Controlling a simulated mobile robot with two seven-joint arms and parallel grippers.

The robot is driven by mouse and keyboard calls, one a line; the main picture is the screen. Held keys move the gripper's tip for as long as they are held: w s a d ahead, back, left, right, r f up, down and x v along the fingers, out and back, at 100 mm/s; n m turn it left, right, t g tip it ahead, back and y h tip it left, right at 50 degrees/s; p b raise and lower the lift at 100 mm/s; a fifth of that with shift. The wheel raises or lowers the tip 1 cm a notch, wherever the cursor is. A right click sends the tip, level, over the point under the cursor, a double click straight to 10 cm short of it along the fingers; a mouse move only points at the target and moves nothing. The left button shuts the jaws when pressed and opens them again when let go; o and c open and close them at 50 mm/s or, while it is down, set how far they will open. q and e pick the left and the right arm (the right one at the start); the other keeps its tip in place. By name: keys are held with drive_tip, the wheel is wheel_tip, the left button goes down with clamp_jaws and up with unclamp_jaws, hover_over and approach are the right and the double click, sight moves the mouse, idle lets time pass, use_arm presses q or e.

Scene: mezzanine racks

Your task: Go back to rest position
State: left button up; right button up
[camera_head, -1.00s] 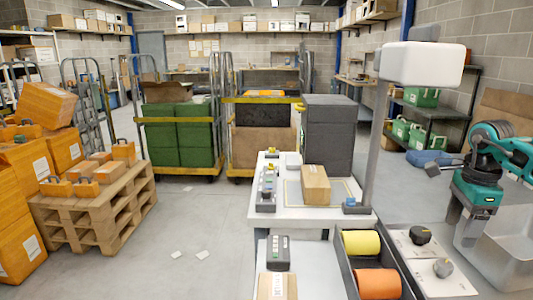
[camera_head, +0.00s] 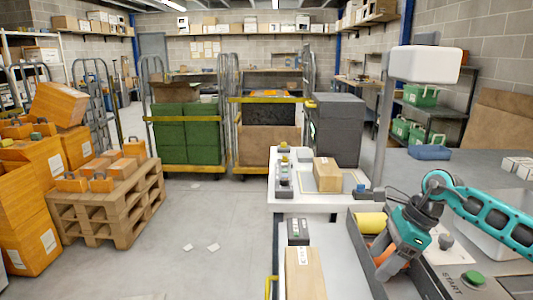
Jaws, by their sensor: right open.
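My right gripper (camera_head: 395,255) is at the end of a teal and black arm that comes in from the right. It hangs tilted over the dark bin (camera_head: 358,262) beside the white bench. Its fingertips are hard to make out against the bin. It covers most of an orange roll in the bin; a yellow roll (camera_head: 369,221) lies just behind it. I see nothing held in it. My left gripper is out of view.
A white bench (camera_head: 290,200) carries a cardboard box (camera_head: 327,174) and small devices. A nearer box (camera_head: 305,273) lies in front. A wooden pallet (camera_head: 105,215) with orange boxes stands left. The floor (camera_head: 215,265) between is mostly clear.

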drive_tip(key=s+a+f+m+t+y, duration=0.1)
drive_tip(key=s+a+m+t+y, duration=0.2)
drive_tip(key=a+m, duration=0.4)
drive_tip(key=s+a+m+t+y, duration=0.1)
drive_tip(key=a+m+t+y, duration=0.2)
drive_tip(key=a+m+y, duration=0.4)
drive_tip(key=s+a+f+m+t+y, duration=0.1)
drive_tip(key=s+a+m+t, duration=0.3)
drive_tip(key=a, duration=0.5)
drive_tip(key=s+d+f+m+h, duration=0.6)
drive_tip(key=f+m, duration=0.3)
drive_tip(key=m, duration=0.6)
drive_tip(key=s+d+f+m+h, duration=0.6)
drive_tip(key=s+f+m+h, duration=0.2)
drive_tip(key=m, duration=0.7)
wheel_tip(320, 180, down, 2)
drive_tip(key=shift+s+f+m, duration=0.1)
drive_tip(key=shift+s+m, duration=0.05)
drive_tip(key=shift+m, duration=0.15)
drive_tip(key=shift+c, duration=0.3)
